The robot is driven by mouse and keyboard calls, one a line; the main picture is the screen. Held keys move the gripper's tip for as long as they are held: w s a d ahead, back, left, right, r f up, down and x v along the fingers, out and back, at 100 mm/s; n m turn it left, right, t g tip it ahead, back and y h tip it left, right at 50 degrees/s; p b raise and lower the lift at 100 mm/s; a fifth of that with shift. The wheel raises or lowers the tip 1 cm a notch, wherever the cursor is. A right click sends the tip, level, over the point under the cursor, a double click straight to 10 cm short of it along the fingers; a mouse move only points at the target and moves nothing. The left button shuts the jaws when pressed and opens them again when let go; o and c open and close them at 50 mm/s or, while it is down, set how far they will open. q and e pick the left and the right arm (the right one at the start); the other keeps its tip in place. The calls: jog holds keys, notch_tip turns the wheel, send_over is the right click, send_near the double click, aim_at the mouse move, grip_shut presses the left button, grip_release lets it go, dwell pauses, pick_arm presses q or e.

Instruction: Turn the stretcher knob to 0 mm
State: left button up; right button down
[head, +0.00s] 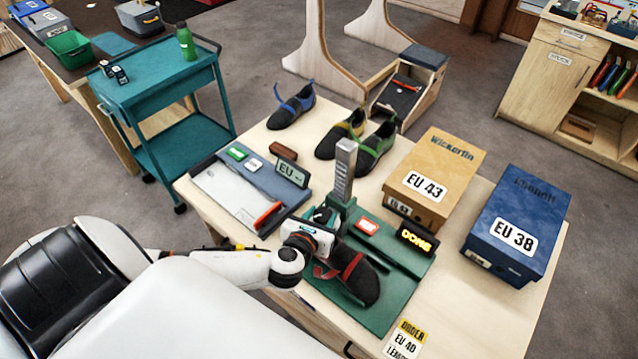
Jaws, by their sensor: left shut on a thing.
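The green shoe stretcher (395,262) stands near the front of the wooden table, with a grey scaled post (345,170). A dark shoe with a red strap (360,278) lies on its base. A small lit display (417,239) on it seems to read "DONE". My left gripper (318,222) is at the stretcher's left side, beside the post and the shoe's end. It is shut at the place of the knob; the knob itself is hidden by the gripper, and its setting cannot be read. My right gripper is out of view.
A measuring board (233,193) with an "EU" display lies to the left. An orange EU 43 box (447,165) and a blue EU 38 box (527,205) stand right. Several shoes are at the back. An order card (405,340) lies at the front edge.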

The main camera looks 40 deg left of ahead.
pick_arm(q)
jog(key=n+y, duration=0.1)
jog(key=n+g+y+p, duration=0.1)
jog(key=shift+d+n+y, duration=0.3)
jog(key=shift+n+y, duration=0.1)
jog(key=shift+w+d+f+n+g+y+p, duration=0.1)
jog(key=shift+n+g+y+p, duration=0.3)
jog(key=shift+n+g+y, duration=0.75)
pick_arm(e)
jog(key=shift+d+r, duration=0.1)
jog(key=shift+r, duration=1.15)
pick_arm(q)
jog(key=shift+n+t+y, duration=0.25)
jog(key=shift+y, duration=0.1)
jog(key=o, duration=1)
jog(key=shift+c, duration=0.2)
jog(key=b+v, duration=0.2)
jog(key=v, duration=1)
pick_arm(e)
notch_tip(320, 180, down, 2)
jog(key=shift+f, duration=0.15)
